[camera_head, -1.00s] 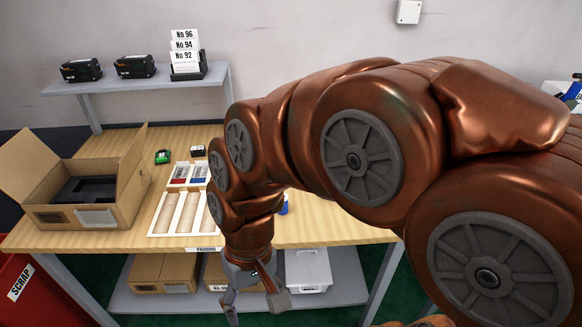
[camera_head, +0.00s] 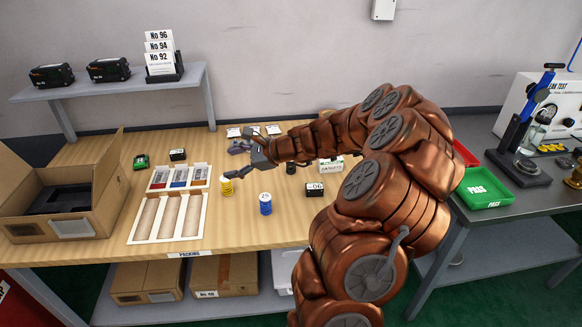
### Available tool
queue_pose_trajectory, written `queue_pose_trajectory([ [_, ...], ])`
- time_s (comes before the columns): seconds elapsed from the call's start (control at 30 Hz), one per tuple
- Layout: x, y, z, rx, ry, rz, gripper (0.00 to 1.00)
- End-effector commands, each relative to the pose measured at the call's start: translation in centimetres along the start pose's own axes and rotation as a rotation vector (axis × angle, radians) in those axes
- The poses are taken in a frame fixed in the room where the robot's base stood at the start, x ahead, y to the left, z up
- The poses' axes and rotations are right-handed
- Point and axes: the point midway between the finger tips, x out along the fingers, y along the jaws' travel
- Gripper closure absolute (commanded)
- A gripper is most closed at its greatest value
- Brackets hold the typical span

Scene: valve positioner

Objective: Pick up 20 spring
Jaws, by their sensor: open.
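A small yellow spring (camera_head: 227,187) stands upright on the wooden table, just right of the white tray; any number on its top is too small to read. A blue spring (camera_head: 265,205) with a white top that seems to read 25 stands to its right and nearer the front edge. My gripper (camera_head: 233,160) is open and empty, pointing left above the table. Its lower finger shows just above and behind the yellow spring in the picture; I cannot tell the exact gap. No spring clearly reads 20.
A white tray (camera_head: 140,236) with empty slots and coloured parts lies at left. An open cardboard box (camera_head: 75,228) stands beyond it. A small block marked -06 (camera_head: 315,190) and a dark cylinder (camera_head: 291,168) stand near my arm. A green PASS bin (camera_head: 487,203) is at right.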

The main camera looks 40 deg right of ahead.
Motion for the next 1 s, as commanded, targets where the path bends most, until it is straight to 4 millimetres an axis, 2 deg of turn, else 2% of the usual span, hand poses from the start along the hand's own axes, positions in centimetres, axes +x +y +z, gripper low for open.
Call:
queue_pose_trajectory([
  [0.03,-1.2,-2.0,-3.3,0.099,0.011,-0.074,0.34],
  [0.1,-3.1,-4.3,-7.5,0.231,0.027,-0.172,0.34],
  [0.2,-5.9,-6.5,-13.1,0.396,0.045,-0.295,0.34],
  [0.3,-8.6,-7.8,-17.5,0.518,0.056,-0.392,0.34],
  [0.4,-10.3,-8.2,-20.5,0.601,0.065,-0.455,0.34],
  [0.57,-11.2,-8.5,-22.2,0.649,0.069,-0.492,0.34],
  [1.0,-8.5,-9.9,-22.7,0.648,0.070,-0.490,0.34],
])
